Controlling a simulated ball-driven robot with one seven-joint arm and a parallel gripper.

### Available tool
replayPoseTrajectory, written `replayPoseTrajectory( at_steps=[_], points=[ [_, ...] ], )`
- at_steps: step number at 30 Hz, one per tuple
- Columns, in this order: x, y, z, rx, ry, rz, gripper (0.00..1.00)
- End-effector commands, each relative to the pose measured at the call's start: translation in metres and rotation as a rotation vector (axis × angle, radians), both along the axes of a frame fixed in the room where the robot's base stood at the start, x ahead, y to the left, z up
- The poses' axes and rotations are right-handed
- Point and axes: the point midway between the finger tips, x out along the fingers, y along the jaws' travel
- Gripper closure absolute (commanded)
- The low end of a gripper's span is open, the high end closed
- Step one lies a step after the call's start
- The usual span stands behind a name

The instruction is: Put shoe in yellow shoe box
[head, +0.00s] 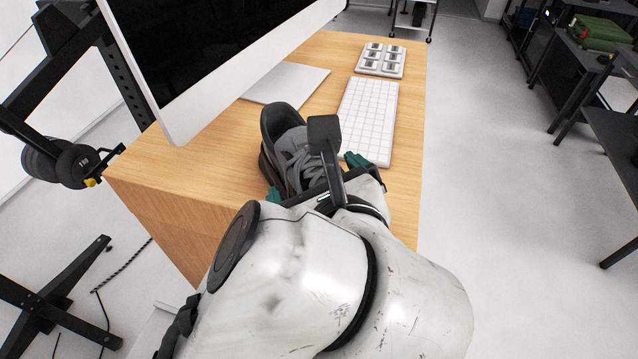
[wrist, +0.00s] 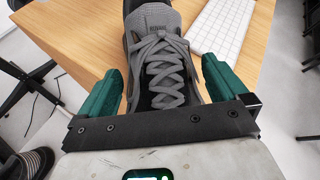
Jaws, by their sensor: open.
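A grey and black lace-up shoe (head: 283,128) sits on the wooden desk in the head view, partly hidden by my arm. In the wrist view the shoe (wrist: 163,70) points its laces toward the camera. My gripper (wrist: 160,78) is open, with one teal finger on each side of the laced part. A gap shows between the shoe and the fingers, so it is not clamped. In the head view my gripper (head: 313,177) is mostly behind my arm, with bits of both teal fingers showing. No yellow shoe box is visible in either view.
The desk (head: 190,180) also holds a large monitor (head: 205,50) to the left of the shoe, a white keyboard (head: 368,115) to its right and a grey keypad-like block (head: 381,60) farther back. Headphones (head: 70,163) hang at left. Open floor (head: 490,170) lies right of the desk.

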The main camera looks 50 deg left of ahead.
Motion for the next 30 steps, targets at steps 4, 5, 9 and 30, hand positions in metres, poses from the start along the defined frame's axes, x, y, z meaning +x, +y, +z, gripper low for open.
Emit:
replayPoseTrajectory(
  at_steps=[4, 5, 9, 30],
  points=[
    [0.0000, -0.0001, 0.0003, 0.000, 0.000, 0.000, 0.00],
    [0.0000, 0.0000, 0.0002, 0.000, 0.000, 0.000, 0.00],
    [0.0001, 0.0000, 0.0003, 0.000, 0.000, 0.000, 0.12],
    [0.0003, -0.0002, 0.0002, 0.000, -0.001, -0.001, 0.79]
  ],
)
